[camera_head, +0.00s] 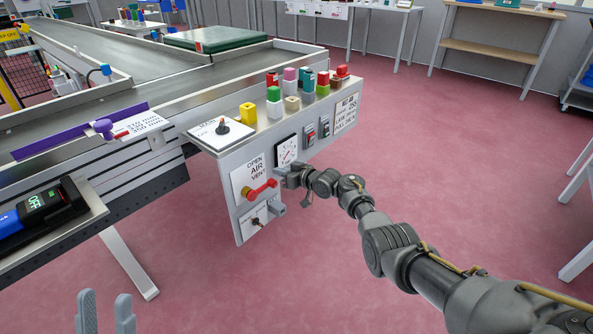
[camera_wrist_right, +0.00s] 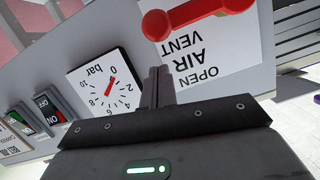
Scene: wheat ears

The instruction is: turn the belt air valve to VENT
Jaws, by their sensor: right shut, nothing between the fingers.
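The red air valve handle (camera_head: 261,190) sits on a white plate (camera_head: 242,181) on the front panel of the conveyor. The plate reads OPEN, AIR, VENT. The handle lies below the words and slants slightly up to the right. In the right wrist view the handle (camera_wrist_right: 195,14) appears upside down, cut by the top edge, with its rounded end nearest my fingers. My right gripper (camera_head: 281,172) is shut and empty, just beside that end; I see a gap in the wrist view (camera_wrist_right: 158,72). My left gripper (camera_head: 105,312) is open and empty at the bottom left.
A pressure gauge (camera_head: 287,151) is right of the plate, close to my right gripper; its red needle shows in the wrist view (camera_wrist_right: 109,88). Switches (camera_head: 310,135) sit further right. A small knob panel (camera_head: 255,221) is below the handle.

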